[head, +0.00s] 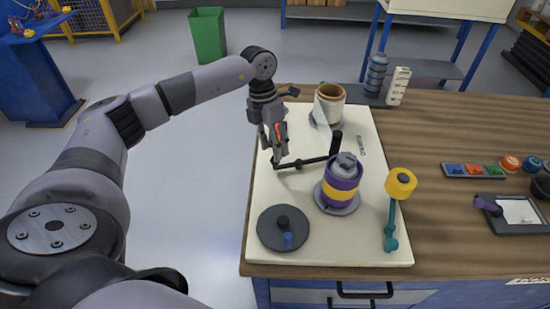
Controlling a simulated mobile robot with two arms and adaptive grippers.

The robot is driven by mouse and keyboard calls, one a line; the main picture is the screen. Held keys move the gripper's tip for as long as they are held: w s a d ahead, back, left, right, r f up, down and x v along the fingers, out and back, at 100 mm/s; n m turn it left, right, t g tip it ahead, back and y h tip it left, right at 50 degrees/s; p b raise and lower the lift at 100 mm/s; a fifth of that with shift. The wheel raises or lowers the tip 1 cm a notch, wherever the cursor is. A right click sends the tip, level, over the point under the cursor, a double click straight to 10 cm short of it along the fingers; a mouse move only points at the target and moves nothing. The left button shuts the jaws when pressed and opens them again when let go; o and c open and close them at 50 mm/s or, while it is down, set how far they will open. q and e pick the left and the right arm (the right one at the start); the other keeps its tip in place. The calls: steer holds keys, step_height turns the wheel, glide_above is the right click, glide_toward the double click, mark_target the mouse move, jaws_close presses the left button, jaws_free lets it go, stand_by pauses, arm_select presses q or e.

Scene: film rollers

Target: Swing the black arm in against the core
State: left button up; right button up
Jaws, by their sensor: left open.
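The black arm (305,161) is a thin link on the cream board (285,197). An upright black roller (336,143) stands at its right end, just behind the core. The core (340,185) is a purple spool with a yellow band and a grey top, upright on a grey disc. I cannot tell whether the roller touches it. My left gripper (274,145) is open and points down above the left end of the black arm. Its fingertips overlap that end in the picture, and contact is unclear. My right gripper is out of view.
A brown roll (329,103) with white film stands at the back of the board. A teal arm with a yellow roller (400,183) stands right of the core. A dark disc with a knob (283,228) is at front left.

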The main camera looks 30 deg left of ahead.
arm_select(q)
steer(key=f, duration=0.4)
steer(key=shift+s+d+f, duration=0.1)
steer(key=shift+d, duration=0.3)
steer(key=shift+f, duration=0.35)
steer(key=shift+d+f+p, duration=0.15)
steer(key=shift+f+p, duration=0.1)
steer(key=shift+p, duration=0.05)
steer(key=c, duration=0.5)
jaws_close()
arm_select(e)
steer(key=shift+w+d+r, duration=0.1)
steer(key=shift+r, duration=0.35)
